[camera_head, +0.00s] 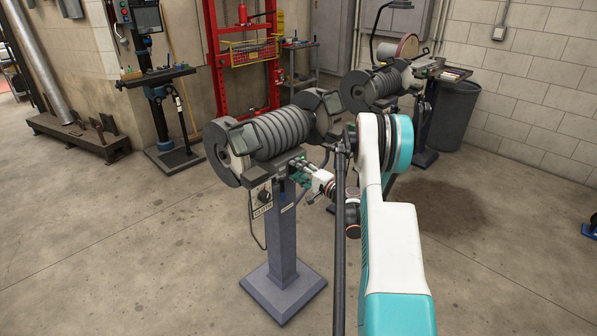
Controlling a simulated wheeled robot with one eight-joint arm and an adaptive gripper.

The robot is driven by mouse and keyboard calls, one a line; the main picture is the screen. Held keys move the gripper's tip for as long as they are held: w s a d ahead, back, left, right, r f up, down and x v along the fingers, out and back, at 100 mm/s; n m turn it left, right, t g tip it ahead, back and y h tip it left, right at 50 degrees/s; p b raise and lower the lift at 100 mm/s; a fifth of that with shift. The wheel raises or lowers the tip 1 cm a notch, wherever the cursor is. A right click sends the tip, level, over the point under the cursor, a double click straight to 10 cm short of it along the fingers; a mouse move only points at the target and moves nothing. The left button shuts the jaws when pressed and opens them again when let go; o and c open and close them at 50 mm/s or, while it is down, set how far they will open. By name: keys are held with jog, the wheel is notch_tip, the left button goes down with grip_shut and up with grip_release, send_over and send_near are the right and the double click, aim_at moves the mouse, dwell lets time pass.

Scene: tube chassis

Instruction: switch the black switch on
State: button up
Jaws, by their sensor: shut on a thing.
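A box with a black knob-like switch (264,196) and a lettered label below it hangs at the front of the nearer grinding machine (280,133), under its left side. My gripper (297,165) is at the front of this machine, right of and above that box. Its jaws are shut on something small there. The jaws and what they hold are too small and partly hidden to make out, so I cannot tell whether it is a switch. The knob's setting is not readable.
The machine stands on a grey-blue pedestal (283,235) with a square foot. A second similar machine (375,88) is behind it to the right. A drill press (155,85) and a red frame (212,60) stand at the back.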

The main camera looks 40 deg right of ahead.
jog(key=o, duration=1.1)
jog(key=shift+c, duration=0.2)
jog(key=s, duration=1.2)
jog(key=shift+d, duration=0.45)
jog(key=shift+f, duration=0.1)
